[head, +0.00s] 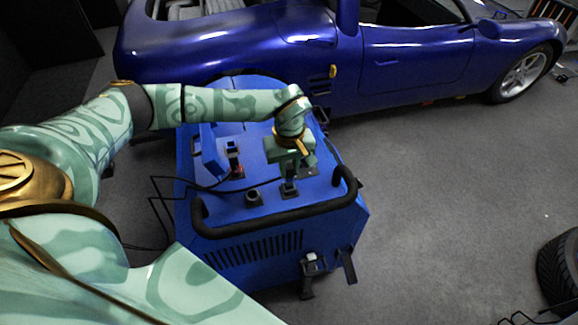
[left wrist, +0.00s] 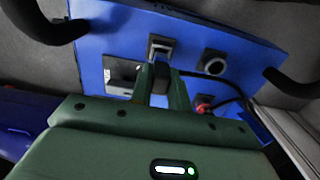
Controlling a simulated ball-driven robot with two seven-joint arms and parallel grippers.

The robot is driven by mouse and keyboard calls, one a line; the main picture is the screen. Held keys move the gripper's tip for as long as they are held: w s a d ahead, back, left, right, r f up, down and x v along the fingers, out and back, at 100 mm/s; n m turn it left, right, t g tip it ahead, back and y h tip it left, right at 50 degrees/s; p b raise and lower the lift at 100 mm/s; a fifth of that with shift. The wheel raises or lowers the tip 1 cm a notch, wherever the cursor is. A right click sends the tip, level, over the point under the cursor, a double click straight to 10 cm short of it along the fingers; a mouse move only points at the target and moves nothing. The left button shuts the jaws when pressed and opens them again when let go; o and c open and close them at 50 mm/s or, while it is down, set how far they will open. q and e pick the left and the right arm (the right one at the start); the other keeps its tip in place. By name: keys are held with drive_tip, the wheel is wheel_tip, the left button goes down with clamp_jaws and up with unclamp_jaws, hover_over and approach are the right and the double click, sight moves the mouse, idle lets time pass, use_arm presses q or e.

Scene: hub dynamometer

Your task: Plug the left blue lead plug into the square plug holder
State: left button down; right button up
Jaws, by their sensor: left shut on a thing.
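My left gripper (head: 296,166) reaches down over the top of the blue dynamometer unit (head: 270,250). In the left wrist view its fingers (left wrist: 161,88) are shut on a dark lead plug (left wrist: 159,78), mostly hidden between them. The plug's blue colour cannot be made out. The square plug holder (left wrist: 161,46) is a dark block just beyond the fingertips; it shows beside the gripper in the head view (head: 290,189). Whether plug and holder touch cannot be told. My right gripper is not in view.
A round holder (head: 252,197) stands beside the square one, and a red-marked connector (head: 238,171) lies behind it. A black cable (head: 200,187) crosses the top. A black handle (head: 275,218) edges the unit.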

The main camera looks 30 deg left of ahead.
use_arm(q)
drive_tip(key=shift+f, duration=0.25)
drive_tip(key=shift+f+b, duration=0.55)
drive_tip(key=shift+f, duration=0.55)
drive_tip(key=shift+f, duration=0.1)
drive_tip(key=c, duration=1.3)
unclamp_jaws()
drive_tip(key=shift+o, duration=0.2)
wheel_tip(320, 180, up, 16)
drive_tip(key=p, duration=0.3)
drive_tip(key=shift+r, duration=0.2)
